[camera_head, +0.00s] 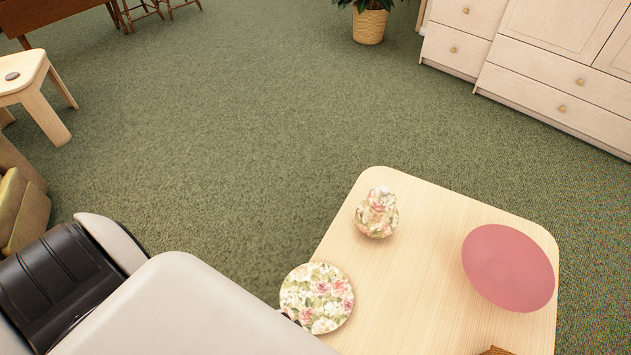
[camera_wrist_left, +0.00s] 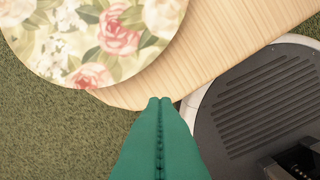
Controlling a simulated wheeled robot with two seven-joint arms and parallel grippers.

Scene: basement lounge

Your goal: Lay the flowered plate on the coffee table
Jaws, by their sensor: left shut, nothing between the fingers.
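The flowered plate (camera_head: 318,297), round with pink roses and green leaves, lies at the left edge of the pale wooden coffee table (camera_head: 420,240). Part of it sticks out past the edge over the carpet. In the left wrist view the plate (camera_wrist_left: 95,40) fills the upper left and overlaps the table's corner (camera_wrist_left: 225,45). My left gripper (camera_wrist_left: 160,100) has its green fingers pressed together, empty, with the tips just below the plate's rim in that view. I cannot tell whether they touch it. In the head view my arm hides that gripper. My right gripper is not in view.
A flowered lidded jar (camera_head: 377,214) stands near the table's far left corner. A pink oval plate or mat (camera_head: 508,267) lies at the right. A brown item (camera_head: 495,350) shows at the bottom edge. The table's middle is clear. A stool (camera_head: 35,90) stands far left.

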